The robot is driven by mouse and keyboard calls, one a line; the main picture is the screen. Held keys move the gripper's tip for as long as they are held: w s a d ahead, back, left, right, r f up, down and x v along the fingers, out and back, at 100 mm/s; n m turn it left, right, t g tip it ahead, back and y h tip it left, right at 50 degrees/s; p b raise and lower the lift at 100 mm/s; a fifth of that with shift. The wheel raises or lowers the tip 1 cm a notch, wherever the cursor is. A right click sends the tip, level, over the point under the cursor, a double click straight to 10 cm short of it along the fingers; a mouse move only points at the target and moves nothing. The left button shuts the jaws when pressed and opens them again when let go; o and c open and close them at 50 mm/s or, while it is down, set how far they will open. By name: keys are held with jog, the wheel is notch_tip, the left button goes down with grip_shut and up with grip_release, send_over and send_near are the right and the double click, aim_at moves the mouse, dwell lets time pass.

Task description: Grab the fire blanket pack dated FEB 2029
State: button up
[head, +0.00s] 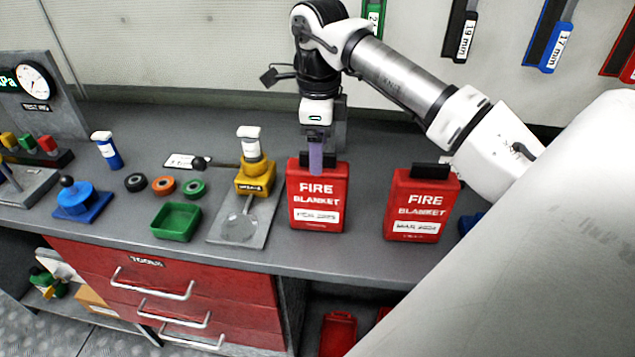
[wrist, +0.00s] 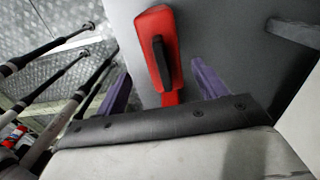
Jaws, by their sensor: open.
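Two red fire blanket packs stand upright on the grey bench in the head view. The left pack (head: 318,205) has a small white label that seems to read FEB 2029, though it is blurred. The right pack (head: 422,205) has a label that looks like MAR with a year I cannot read surely. My gripper (head: 317,172) points down at the top of the left pack, a purple finger overlapping its upper front. In the wrist view my gripper (wrist: 161,72) is open, with one red pack (wrist: 148,28) and its black handle (wrist: 161,62) showing between the fingers. Contact is not visible.
A yellow device (head: 254,180) on a grey plate stands close left of the left pack. A green tray (head: 176,221) and several rings lie further left. A bare strip of bench separates the two packs. Red drawers (head: 170,290) are below the bench.

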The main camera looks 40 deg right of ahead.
aim_at(318, 192)
jog(key=f+b, duration=0.1)
jog(key=f, duration=0.1)
jog(key=f+b, duration=0.1)
jog(key=f, duration=0.3)
jog(key=shift+w+f+b, duration=0.2)
jog(key=shift+w+b, duration=0.05)
jog(key=shift+b, duration=0.15)
jog(key=shift+d, duration=0.1)
grip_shut()
